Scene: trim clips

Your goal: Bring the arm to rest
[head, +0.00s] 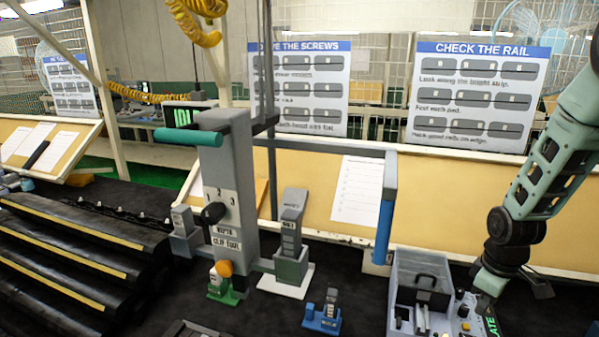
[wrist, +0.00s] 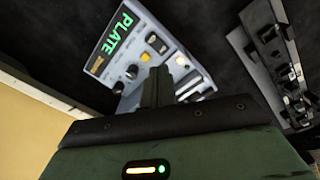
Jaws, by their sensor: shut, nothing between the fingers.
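My arm (head: 545,175), pale green with dark joints, comes in from the right edge of the head view and bends down at a black joint. Its lower end is beside a grey control box (head: 418,285); the fingertips cannot be made out there. In the wrist view my gripper (wrist: 156,88) is shut and empty, its fingers together. They overlap the view of the grey box (wrist: 150,50) with its green PLATE display, knobs and buttons. Whether the fingers touch the box cannot be told.
A grey post (head: 228,185) with a lever stands left of centre, near a blue-ended hanging bar (head: 384,230). Small coloured stands (head: 322,318) sit on the black surface. A dark fixture (wrist: 275,60) is right in the wrist view.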

